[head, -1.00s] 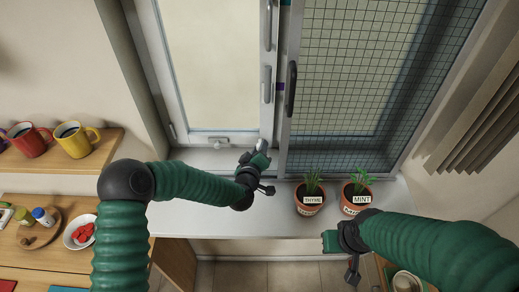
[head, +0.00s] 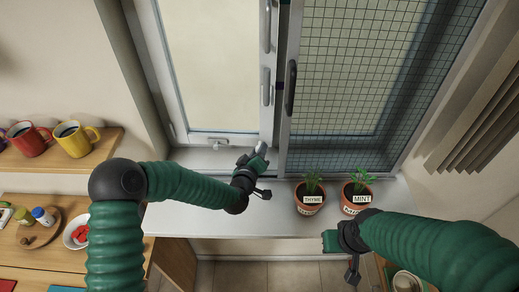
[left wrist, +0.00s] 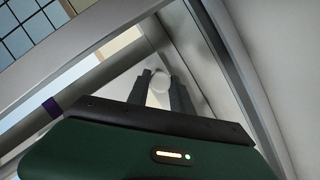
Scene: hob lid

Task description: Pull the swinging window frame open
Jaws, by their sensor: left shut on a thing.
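The white window frame (head: 267,122) with pale glass stands on the left in the head view, with a grey handle (head: 266,86) on its right stile. My left gripper (head: 260,148) is at the frame's lower right corner. It is shut on a pale rounded knob (left wrist: 160,84), which shows between the dark fingers in the left wrist view. How the knob joins the frame is hidden. My right gripper (head: 334,241) hangs in front of the sill, away from the window; its fingers are not clear.
A mesh screen (head: 350,70) stands right of the frame. Potted thyme (head: 310,203) and mint (head: 355,204) stand on the sill (head: 235,222), right of my left gripper. Mugs (head: 75,140) sit on a left shelf, with a bowl (head: 74,242) below. The sill's left part is clear.

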